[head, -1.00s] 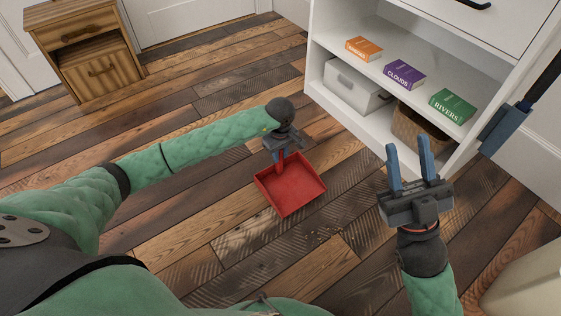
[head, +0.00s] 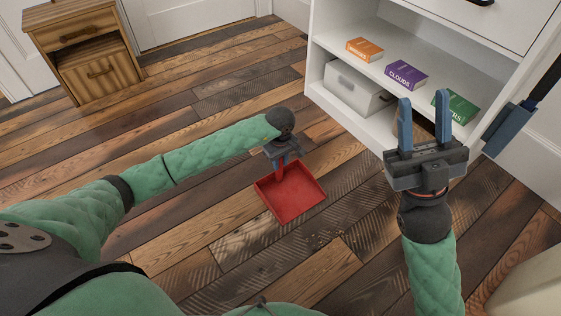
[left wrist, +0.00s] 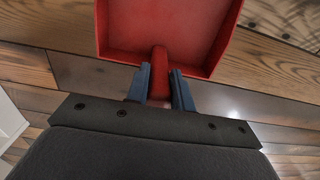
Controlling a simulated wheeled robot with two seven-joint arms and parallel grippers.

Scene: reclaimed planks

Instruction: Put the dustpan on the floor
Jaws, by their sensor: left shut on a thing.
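The red dustpan (head: 291,194) is in the middle of the head view, its pan facing up over the plank floor. My left gripper (head: 282,166) is shut on its red handle, with the handle pointing up toward the gripper. The left wrist view shows the handle (left wrist: 159,70) between the two blue fingers (left wrist: 160,88), with the pan beyond. I cannot tell whether the pan touches the floor (head: 190,225). My right gripper (head: 424,125) is open and empty, fingers pointing up, in front of the white shelf unit.
The white shelf unit (head: 335,54) at the right holds three books, a grey bin (head: 355,90) and a basket mostly hidden by my right gripper. A blue-headed broom (head: 508,128) leans beside it. A wooden cabinet (head: 80,45) stands at far left. Floor around the dustpan is clear.

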